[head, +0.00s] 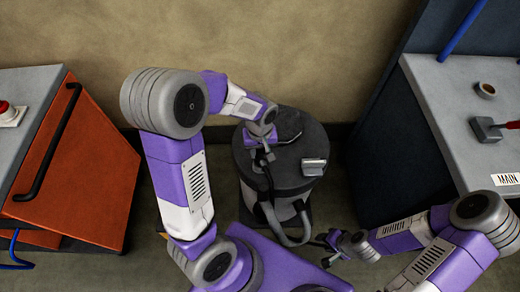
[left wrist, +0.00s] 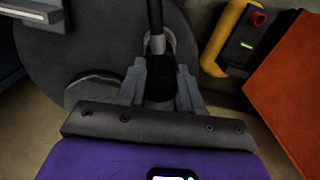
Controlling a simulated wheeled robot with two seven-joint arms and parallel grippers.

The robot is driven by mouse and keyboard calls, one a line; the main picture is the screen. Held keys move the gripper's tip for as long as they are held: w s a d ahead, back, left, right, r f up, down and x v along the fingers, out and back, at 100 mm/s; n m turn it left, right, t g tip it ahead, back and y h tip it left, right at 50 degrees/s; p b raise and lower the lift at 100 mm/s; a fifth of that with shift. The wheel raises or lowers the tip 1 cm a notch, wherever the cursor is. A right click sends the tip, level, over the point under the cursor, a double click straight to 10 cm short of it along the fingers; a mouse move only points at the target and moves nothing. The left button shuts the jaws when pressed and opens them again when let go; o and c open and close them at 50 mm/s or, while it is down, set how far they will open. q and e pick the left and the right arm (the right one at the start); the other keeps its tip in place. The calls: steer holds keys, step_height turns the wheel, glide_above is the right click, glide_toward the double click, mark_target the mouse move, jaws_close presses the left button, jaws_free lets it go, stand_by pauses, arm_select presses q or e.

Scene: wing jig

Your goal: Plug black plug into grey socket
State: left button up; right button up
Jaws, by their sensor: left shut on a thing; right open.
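My left gripper (head: 265,154) is over the round dark drum (head: 285,180). In the left wrist view its two grey fingers (left wrist: 160,88) are shut on a black plug-like piece (left wrist: 161,72), with a black cable running up from a light grey collar. The piece's far end is hidden. A light grey block (head: 314,167), apparently the grey socket, sits at the drum's right edge, apart from the gripper. It shows partly at the top left of the left wrist view (left wrist: 32,12); I cannot make out its opening. My right gripper (head: 332,248) is open and empty, low right of the drum.
An orange cabinet (head: 85,175) with a black handle stands left. At right, a grey-topped bench (head: 450,85) holds a small cup (head: 486,90) and a red-handled grey tool (head: 486,129). A yellow-and-black device (left wrist: 235,40) with a red knob lies beside the drum in the left wrist view.

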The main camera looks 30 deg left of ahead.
arm_select(q)
steer(key=shift+f+b, duration=0.95)
steer(key=shift+f, duration=0.2)
stand_by(0.4)
steer(key=o, duration=1.1)
step_height(320, 180, up, 8)
steer(key=p, duration=0.3)
steer(key=shift+f, duration=0.15)
